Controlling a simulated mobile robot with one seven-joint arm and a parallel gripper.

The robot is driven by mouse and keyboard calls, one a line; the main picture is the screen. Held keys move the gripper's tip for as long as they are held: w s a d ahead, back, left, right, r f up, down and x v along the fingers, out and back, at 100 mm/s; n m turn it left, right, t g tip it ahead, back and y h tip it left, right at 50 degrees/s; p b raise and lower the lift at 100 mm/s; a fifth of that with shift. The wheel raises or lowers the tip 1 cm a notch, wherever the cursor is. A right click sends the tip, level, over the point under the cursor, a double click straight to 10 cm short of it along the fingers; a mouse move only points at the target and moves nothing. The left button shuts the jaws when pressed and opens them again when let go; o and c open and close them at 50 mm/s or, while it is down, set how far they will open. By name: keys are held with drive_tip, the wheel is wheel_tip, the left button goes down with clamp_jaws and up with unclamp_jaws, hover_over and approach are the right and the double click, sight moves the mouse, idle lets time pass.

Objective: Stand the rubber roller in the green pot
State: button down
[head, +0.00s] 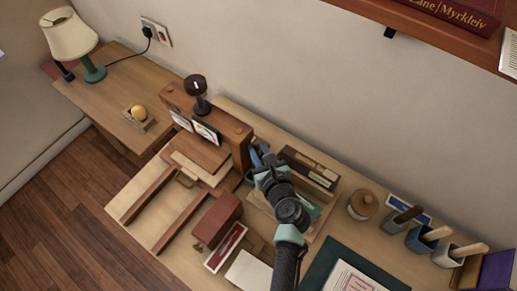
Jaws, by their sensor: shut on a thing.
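My gripper (261,157) is at the far end of my arm, beside the right end of a brown wooden press-like frame and left of an open box. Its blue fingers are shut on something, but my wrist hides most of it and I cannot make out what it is. I cannot pick out the rubber roller for certain. Small pots stand in a row at the right: a dark greenish one (391,226) with a dark-topped tool in it, a blue-grey one (416,243) and a pale grey one (442,258), each with a wooden piece. My gripper is well left of them.
A round lidded wooden jar (362,204) stands between my arm and the pots. The brown frame (240,131) carries a dark knob. A reddish block (216,221) and a dark green mat (325,262) lie in front. A shelf (430,33) overhangs at upper right.

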drive_tip(key=shift+f+b, duration=2.4)
drive_tip(key=shift+f, duration=0.35)
drive_tip(key=shift+s+f+b, duration=0.2)
drive_tip(key=shift+f+b, duration=0.2)
drive_tip(key=shift+f, duration=0.15)
drive_tip(key=shift+s+f+b, duration=0.15)
drive_tip(key=shift+f+b, duration=0.25)
drive_tip(key=shift+f, duration=0.1)
drive_tip(key=shift+f+b, duration=0.3)
drive_tip(key=shift+f, duration=0.2)
drive_tip(key=c, duration=1.1)
unclamp_jaws()
drive_tip(key=shift+c, duration=0.2)
drive_tip(key=o, duration=0.5)
drive_tip(key=shift+w, duration=0.25)
drive_tip(key=shift+r, duration=0.15)
drive_tip(key=shift+r, duration=0.1)
